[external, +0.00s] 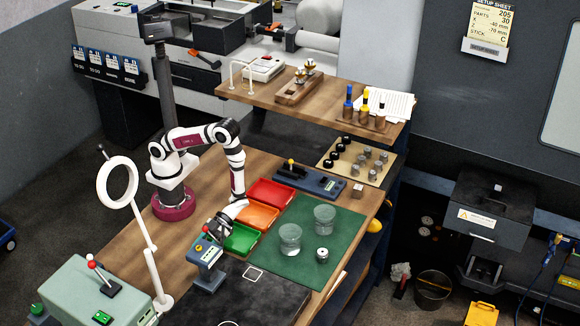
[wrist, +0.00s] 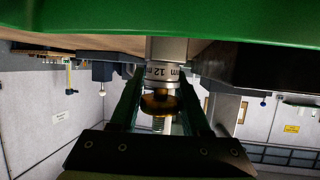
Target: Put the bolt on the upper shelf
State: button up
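The shank looks like part of a bolt, but I cannot tell for sure. I cannot tell whether the fingers touch any of these. No bolt stands out in the external view around the gripper. The upper shelf (external: 338,84) is the raised wooden board at the back.
A ring lamp (external: 118,182) stands left.

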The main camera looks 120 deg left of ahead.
jog(key=o, duration=0.3)
